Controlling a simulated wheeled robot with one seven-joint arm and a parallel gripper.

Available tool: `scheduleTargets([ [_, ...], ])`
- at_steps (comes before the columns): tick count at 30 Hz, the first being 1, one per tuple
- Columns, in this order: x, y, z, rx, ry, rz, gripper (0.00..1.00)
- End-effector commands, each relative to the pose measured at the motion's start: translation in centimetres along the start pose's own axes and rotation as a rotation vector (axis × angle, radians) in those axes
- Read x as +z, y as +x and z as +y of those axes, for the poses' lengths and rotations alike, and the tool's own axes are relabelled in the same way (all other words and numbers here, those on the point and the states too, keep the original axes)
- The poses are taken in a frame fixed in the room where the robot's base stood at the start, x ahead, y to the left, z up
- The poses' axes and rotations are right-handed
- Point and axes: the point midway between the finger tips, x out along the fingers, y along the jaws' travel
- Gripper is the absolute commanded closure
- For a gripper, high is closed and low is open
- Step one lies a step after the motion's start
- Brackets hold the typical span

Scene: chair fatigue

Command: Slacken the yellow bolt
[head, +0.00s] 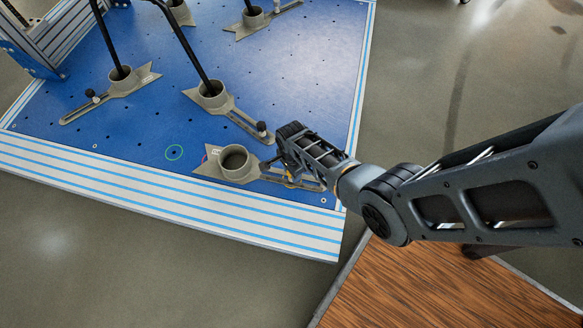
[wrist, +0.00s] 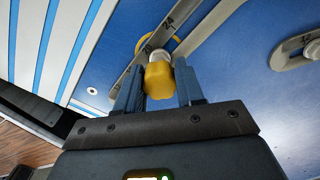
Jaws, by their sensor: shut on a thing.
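The yellow bolt (wrist: 158,80) is in the middle of the wrist view, between the two blue fingers of my gripper (wrist: 158,92). My gripper is shut on its yellow head. A pale shank shows just past the head, where it meets a slotted metal arm with number marks (wrist: 128,82). In the head view my gripper (head: 282,158) is at the slotted arm of the empty clamp (head: 235,162), near the front right corner of the blue plate. There my gripper hides most of the bolt.
Other grey clamps with black-knobbed bolts stand on the blue plate (head: 130,125); one (head: 212,92) holds a black chair leg (head: 182,45) close by. A wooden surface (head: 420,285) lies at the lower right.

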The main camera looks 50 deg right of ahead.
Motion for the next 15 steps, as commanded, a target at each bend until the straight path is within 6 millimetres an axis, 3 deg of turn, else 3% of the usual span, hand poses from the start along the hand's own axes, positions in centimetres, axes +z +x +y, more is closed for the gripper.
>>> scheduleTargets([
  [15,0.02,-0.01,-0.03,-0.001,-0.354,0.0,0.94],
])
